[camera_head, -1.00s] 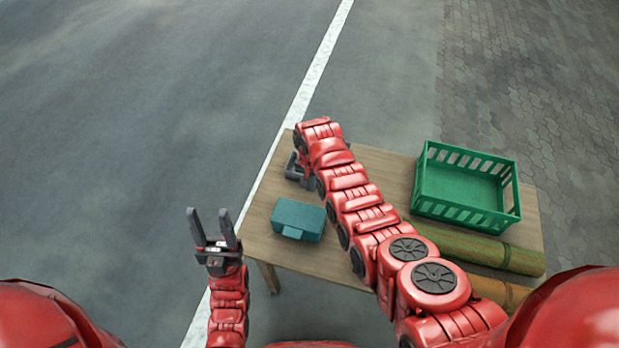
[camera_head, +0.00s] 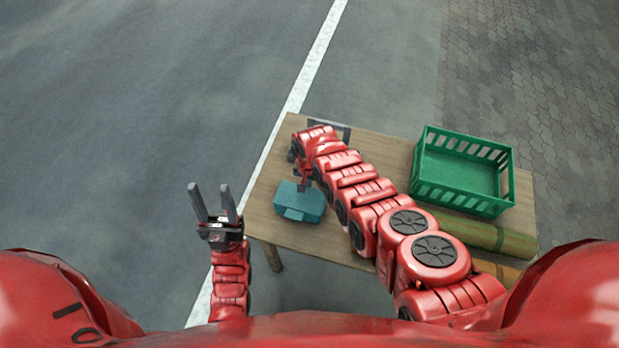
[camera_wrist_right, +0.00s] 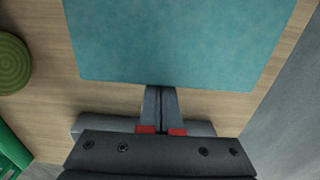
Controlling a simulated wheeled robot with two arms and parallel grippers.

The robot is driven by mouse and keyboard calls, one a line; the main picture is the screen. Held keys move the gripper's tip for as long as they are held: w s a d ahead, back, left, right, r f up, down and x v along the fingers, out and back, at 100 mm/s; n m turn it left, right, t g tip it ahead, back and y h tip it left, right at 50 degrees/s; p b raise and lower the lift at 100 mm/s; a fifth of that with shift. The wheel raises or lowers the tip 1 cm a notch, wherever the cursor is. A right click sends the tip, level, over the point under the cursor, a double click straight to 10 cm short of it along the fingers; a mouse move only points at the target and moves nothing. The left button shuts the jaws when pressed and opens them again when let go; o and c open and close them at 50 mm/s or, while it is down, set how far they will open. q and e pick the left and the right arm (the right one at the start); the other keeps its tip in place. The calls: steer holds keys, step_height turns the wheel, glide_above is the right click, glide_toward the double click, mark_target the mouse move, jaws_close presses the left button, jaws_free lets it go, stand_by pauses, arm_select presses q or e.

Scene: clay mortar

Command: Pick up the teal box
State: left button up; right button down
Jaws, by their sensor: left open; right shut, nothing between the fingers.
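The teal box (camera_head: 298,203) lies on the left part of the wooden table near its front edge. It also fills the top of the right wrist view (camera_wrist_right: 180,40). My right gripper (camera_wrist_right: 160,93) is shut and empty, its fingertips at the near edge of the box. I cannot tell whether they touch it. My left gripper (camera_head: 212,188) is open and empty, pointing up, left of the table and apart from the box.
A green slatted crate (camera_head: 462,205) stands on the right of the table (camera_head: 266,218). A green roll (camera_head: 490,236) and an orange-brown roll (camera_head: 492,268) lie in front of it, partly behind my right arm. Open paved ground surrounds the table.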

mark_target(304, 195)
steer(key=shift+s, duration=0.1)
steer(key=s+p, duration=0.1)
steer(key=s+a+p, duration=0.1)
steer(key=s+p, duration=0.2)
steer(key=p, duration=0.1)
steer(key=shift+s+a+r, duration=0.2)
steer(key=shift+s+r, duration=0.05)
steer(key=shift+r, duration=0.1)
steer(key=s+p, duration=0.1)
steer(key=s, duration=0.1)
steer(key=s+a+p, duration=0.1)
steer(key=s, duration=0.1)
steer(key=s+a+p, duration=0.1)
steer(key=shift+s+f, duration=0.3)
steer(key=shift+s, duration=0.1)
steer(key=shift+s+a, duration=0.15)
steer(key=shift+s, duration=0.4)
steer(key=shift+w+f, duration=0.1)
